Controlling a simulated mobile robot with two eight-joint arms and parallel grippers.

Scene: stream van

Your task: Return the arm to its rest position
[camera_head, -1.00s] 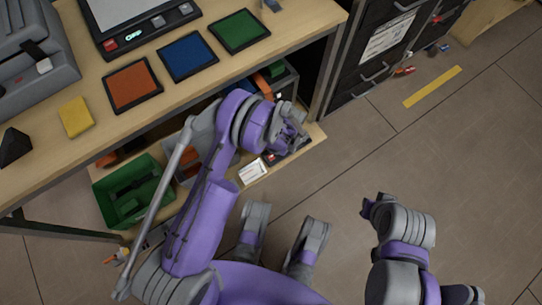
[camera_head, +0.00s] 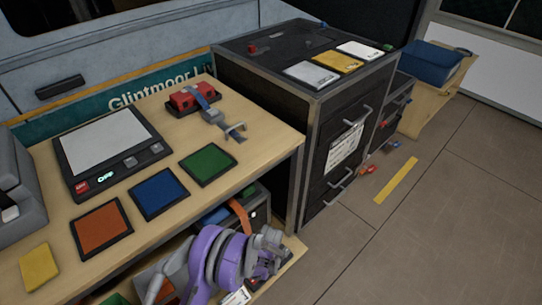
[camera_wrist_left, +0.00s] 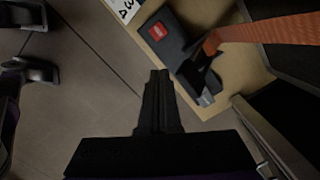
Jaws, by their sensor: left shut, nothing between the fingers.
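My left arm comes in at the bottom of the head view, with its purple and grey wrist in front of the bench's lower shelf. The left gripper (camera_head: 268,240) points toward the shelf and the cabinet side. In the left wrist view the left gripper (camera_wrist_left: 159,76) has its two dark fingers together, with nothing between them, above the floor beside the shelf edge.
The wooden bench (camera_head: 150,230) carries orange, blue and green mats and a scale (camera_head: 109,151). A dark cabinet (camera_head: 335,150) stands to its right. The lower shelf (camera_wrist_left: 228,85) holds an orange strap (camera_wrist_left: 265,32). Open floor (camera_head: 440,220) lies to the right, with a yellow strip.

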